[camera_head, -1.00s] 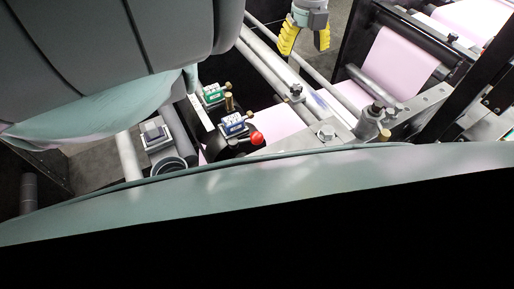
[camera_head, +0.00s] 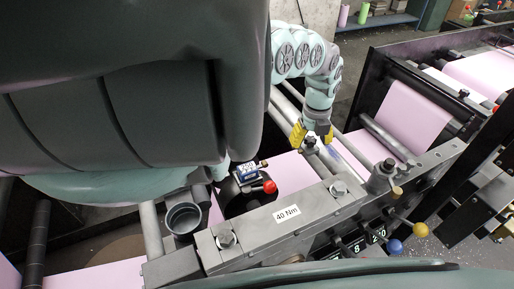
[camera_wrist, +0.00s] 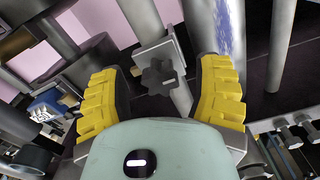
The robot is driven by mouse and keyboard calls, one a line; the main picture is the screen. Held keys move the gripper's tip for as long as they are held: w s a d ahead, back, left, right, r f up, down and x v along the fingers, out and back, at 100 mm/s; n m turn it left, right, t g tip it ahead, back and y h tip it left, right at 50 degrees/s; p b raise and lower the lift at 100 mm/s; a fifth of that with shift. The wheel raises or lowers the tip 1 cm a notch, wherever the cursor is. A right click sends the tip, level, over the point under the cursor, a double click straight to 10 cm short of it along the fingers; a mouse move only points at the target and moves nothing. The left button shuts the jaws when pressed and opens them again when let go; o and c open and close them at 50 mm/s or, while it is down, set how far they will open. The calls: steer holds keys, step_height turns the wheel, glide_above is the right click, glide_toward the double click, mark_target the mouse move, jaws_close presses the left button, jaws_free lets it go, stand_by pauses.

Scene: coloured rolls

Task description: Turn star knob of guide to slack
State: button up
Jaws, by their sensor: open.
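The star knob (camera_wrist: 158,76) is dark grey and sits on a light grey clamp block (camera_wrist: 150,52) of the guide, on a round bar. In the wrist view it lies between the two yellow fingers of my gripper (camera_wrist: 161,68), with a gap on each side. My gripper is open and empty, and points at the knob. In the head view my gripper (camera_head: 312,134) is over the bars. The knob shows there only as a small grey piece (camera_head: 310,143) by the fingertips. I cannot tell the height between fingers and knob.
A pink web (camera_head: 292,172) runs under the bars. A blue counter (camera_head: 247,178) and a red knob (camera_head: 269,187) are to the left. A grey machine beam labelled 40 Nm (camera_head: 257,226) crosses in front. Coloured ball levers (camera_head: 394,246) stand at the right.

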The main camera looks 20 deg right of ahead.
steer(key=shift+o, duration=0.2)
steer(key=shift+f, duration=0.1)
jaws_close()
stand_by(0.5)
